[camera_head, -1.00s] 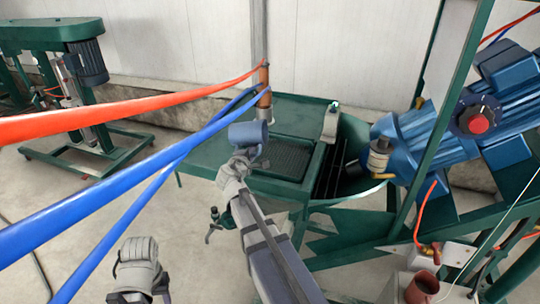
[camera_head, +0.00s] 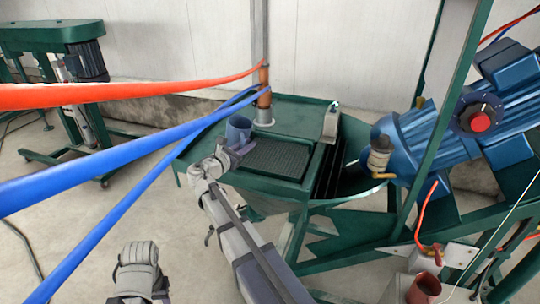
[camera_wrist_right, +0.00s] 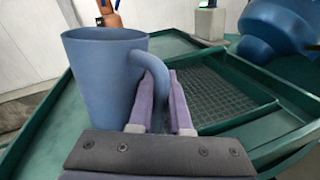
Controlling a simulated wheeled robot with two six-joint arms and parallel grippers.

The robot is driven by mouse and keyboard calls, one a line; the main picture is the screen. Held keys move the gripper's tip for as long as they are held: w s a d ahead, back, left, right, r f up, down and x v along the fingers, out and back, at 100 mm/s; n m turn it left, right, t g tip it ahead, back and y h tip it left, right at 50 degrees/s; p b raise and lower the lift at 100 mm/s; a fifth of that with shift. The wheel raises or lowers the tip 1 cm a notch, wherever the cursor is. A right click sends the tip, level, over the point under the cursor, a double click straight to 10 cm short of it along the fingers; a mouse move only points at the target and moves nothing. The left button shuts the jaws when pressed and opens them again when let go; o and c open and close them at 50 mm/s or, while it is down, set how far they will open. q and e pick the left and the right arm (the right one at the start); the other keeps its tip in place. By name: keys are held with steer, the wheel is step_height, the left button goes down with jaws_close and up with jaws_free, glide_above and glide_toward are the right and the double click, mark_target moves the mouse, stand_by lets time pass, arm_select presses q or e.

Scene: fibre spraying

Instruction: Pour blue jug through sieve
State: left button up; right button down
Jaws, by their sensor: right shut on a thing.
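The blue jug (camera_head: 238,130) is held upright at the left side of the green table, beside the sieve. My right gripper (camera_head: 228,158) is shut on its handle. In the right wrist view the jug (camera_wrist_right: 100,78) stands left of my right gripper (camera_wrist_right: 160,108), with the handle between the fingers. The sieve (camera_head: 276,158) is a dark mesh panel set in the green frame; it also shows in the right wrist view (camera_wrist_right: 215,95). The jug's contents are hidden. My left gripper (camera_head: 138,285) is low in the head view, away from the table, and its fingers are not clear.
Red (camera_head: 120,95) and blue hoses (camera_head: 110,160) cross the left of the head view near a pipe (camera_head: 264,95). A blue motor (camera_head: 420,135) and green frame stand at the right. A brown-red cup (camera_head: 424,288) is at the lower right.

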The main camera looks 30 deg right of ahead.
steer(key=shift+w+a+r+n+h+b, duration=0.1)
steer(key=shift+w+a+n+h+b, duration=0.15)
steer(key=shift+n+b, duration=0.25)
steer(key=shift+w+a+r+n+h+b, duration=0.15)
steer(key=shift+a+n+b, duration=0.1)
steer(key=shift+n, duration=0.45)
